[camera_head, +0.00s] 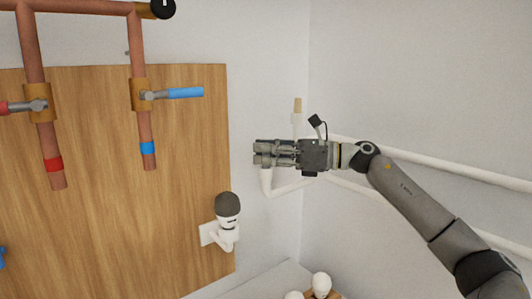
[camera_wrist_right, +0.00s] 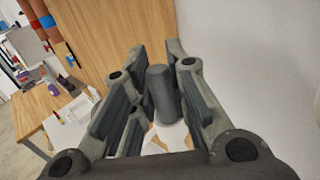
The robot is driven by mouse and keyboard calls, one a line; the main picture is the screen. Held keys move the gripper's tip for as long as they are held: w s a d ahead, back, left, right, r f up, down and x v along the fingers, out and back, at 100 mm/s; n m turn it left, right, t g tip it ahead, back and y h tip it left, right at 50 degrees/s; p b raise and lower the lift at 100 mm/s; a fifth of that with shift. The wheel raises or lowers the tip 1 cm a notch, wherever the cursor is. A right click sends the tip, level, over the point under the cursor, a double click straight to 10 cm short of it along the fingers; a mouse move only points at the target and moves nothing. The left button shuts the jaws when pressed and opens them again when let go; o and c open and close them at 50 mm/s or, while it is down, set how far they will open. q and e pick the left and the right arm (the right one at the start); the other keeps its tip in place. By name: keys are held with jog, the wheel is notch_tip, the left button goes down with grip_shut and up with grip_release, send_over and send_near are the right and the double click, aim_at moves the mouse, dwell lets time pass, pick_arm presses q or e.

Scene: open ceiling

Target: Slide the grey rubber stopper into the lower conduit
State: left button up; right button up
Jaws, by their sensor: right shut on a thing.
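My right gripper (camera_head: 258,153) reaches in from the right and is shut on the grey rubber stopper. In the right wrist view the stopper (camera_wrist_right: 163,95) is a dark grey cylinder between the fingers (camera_wrist_right: 150,92). The lower conduit (camera_head: 267,183) is a white pipe whose upturned end rises to just under the fingers; its mouth is hidden behind them. White shows under the stopper in the wrist view; I cannot tell whether the two touch. The stopper cannot be made out in the head view. My left gripper is not in view.
The upper white conduit (camera_head: 297,122) holds a tan plug (camera_head: 298,105) just above my gripper. A wooden panel (camera_head: 185,200) with copper pipes and a blue-handled valve (camera_head: 185,93) is left. A white fitting with a dark cap (camera_head: 228,204) sits below. White knobs (camera_head: 321,284) stand at the bottom.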

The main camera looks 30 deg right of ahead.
jog(key=shift+f+b, duration=0.65)
jog(key=shift+f, duration=0.1)
jog(key=o, duration=0.9)
jog(key=shift+f, duration=0.15)
jog(key=shift+c, duration=0.2)
jog(key=shift+w+f, duration=0.1)
jog(key=shift+f, duration=0.05)
jog(key=shift+a, duration=0.1)
jog(key=r, duration=1.1)
jog(key=shift+d, duration=0.3)
